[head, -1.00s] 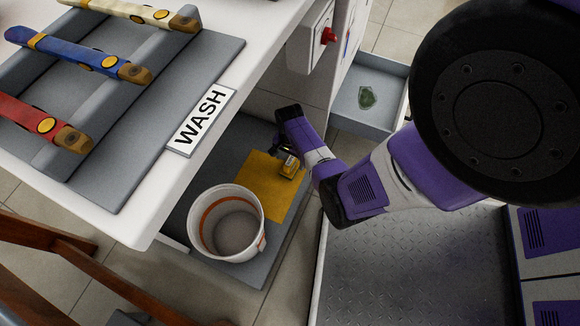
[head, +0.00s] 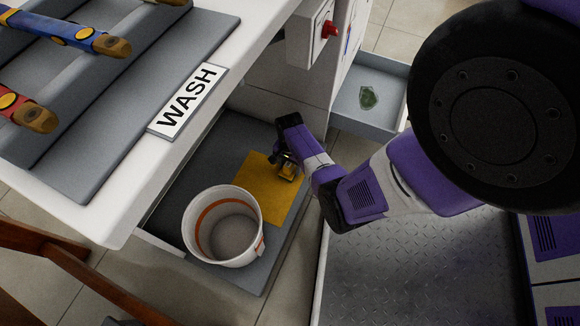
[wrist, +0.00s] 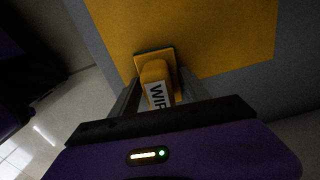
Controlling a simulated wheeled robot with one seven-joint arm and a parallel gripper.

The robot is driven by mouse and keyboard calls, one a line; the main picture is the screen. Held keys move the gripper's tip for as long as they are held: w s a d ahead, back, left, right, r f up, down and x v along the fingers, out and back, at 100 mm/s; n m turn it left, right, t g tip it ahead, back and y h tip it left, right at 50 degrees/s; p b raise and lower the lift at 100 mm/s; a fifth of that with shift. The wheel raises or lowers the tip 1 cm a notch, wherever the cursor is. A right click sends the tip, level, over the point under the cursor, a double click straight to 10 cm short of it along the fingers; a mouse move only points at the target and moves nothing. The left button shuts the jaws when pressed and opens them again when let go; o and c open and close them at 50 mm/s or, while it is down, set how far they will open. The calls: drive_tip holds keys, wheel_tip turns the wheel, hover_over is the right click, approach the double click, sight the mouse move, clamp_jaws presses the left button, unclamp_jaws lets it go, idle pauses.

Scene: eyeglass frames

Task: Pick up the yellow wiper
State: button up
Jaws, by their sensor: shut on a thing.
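The yellow wiper (wrist: 155,72) is a small yellow block with a dark edge and a white label reading "WIP". It sits between the two fingers of my gripper (wrist: 155,95), which is shut on it. In the head view the wiper (head: 290,170) shows partly behind my gripper (head: 284,160), over the yellow sheet (head: 280,200) on the grey low shelf under the table. I cannot tell whether the wiper still touches the sheet.
A white bucket with an orange band (head: 222,225) stands left of the yellow sheet. The white table (head: 110,215) with the WASH sign (head: 187,100) overhangs the shelf. A grey open drawer (head: 350,118) holds a green thing (head: 368,97).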

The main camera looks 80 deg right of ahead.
drive_tip(key=shift+r+p, duration=3.3)
drive_tip(key=shift+r, duration=1.75)
